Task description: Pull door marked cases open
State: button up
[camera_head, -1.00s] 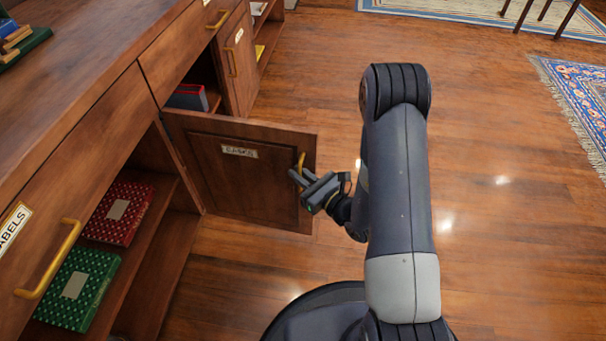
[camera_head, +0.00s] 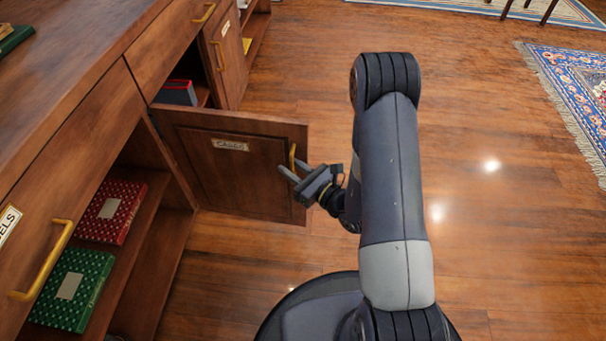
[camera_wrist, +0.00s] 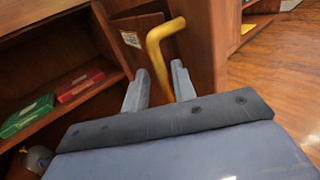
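The brown wooden door labelled Cases (camera_head: 240,175) stands swung out from the bookcase, roughly square to its front. Its yellow handle (camera_head: 292,157) is near the door's free edge. My gripper (camera_head: 290,165) is at the handle, with its two fingers spread apart. In the wrist view the handle (camera_wrist: 157,48) runs down between the fingers, with space visible beside it. My gripper (camera_wrist: 160,80) does not look clamped on it. Whether a finger touches the handle I cannot tell.
An open shelf left of the door holds a red box (camera_head: 110,212) and a green box (camera_head: 70,288). A drawer with a yellow handle (camera_head: 42,262) is at the left. Wood floor (camera_head: 480,230) is clear to the right, with a blue rug (camera_head: 565,85) farther off.

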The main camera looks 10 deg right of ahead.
jog(key=p+v, duration=0.1)
jog(key=v, duration=0.9)
jog(key=shift+p, duration=0.35)
jog(key=shift+s, duration=0.1)
jog(key=b+x, duration=0.1)
jog(key=x, duration=0.8)
jog(key=shift+w+a+b, duration=0.15)
jog(key=shift+w+b, duration=0.1)
jog(key=shift+b, duration=0.15)
jog(key=shift+w+a, duration=0.3)
jog(key=shift+w, duration=0.2)
jog(key=shift+s+a, duration=0.1)
